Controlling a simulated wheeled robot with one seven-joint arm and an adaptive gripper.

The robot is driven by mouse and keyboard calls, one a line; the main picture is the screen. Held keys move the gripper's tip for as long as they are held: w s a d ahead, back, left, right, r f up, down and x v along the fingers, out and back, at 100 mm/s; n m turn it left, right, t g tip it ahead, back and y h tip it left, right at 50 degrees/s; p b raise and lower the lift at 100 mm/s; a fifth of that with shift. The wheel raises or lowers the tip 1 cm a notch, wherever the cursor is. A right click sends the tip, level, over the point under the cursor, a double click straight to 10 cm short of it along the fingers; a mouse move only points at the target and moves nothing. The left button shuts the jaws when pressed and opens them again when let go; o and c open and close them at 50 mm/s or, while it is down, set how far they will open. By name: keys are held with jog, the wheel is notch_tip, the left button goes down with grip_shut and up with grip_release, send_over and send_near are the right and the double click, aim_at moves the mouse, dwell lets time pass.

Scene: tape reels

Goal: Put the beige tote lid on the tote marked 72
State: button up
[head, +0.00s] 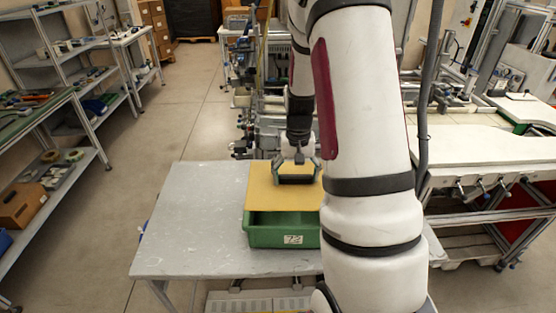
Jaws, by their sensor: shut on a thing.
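The beige tote lid (262,203) is a flat yellowish panel over the green tote marked 72 (262,237). The tote stands on the grey table, with its white 72 label on the front wall. My gripper (296,177) is shut on the lid's dark handle at the lid's middle. The tote's front wall and a dark green strip of it show below the lid's front edge. I cannot tell whether the lid touches the rim all round. My arm hides the right side of the lid and tote.
The grey table (185,225) is bare to the left of the tote. A metal shelf rack (60,80) with parts stands at the far left. A white workbench (470,145) with fixtures is at the right. Machinery stands behind the table. The floor at left is clear.

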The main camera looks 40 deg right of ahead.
aim_at(295, 174)
jog(key=shift+w+d, duration=0.1)
jog(key=shift+w, duration=0.25)
notch_tip(295, 174, down, 7)
jog(key=b, duration=0.2)
dwell(0.4)
jog(key=shift+f, duration=0.1)
jog(key=o, duration=1.2)
notch_tip(295, 174, up, 11)
jog(key=shift+f, duration=0.2)
jog(key=shift+r, duration=0.7)
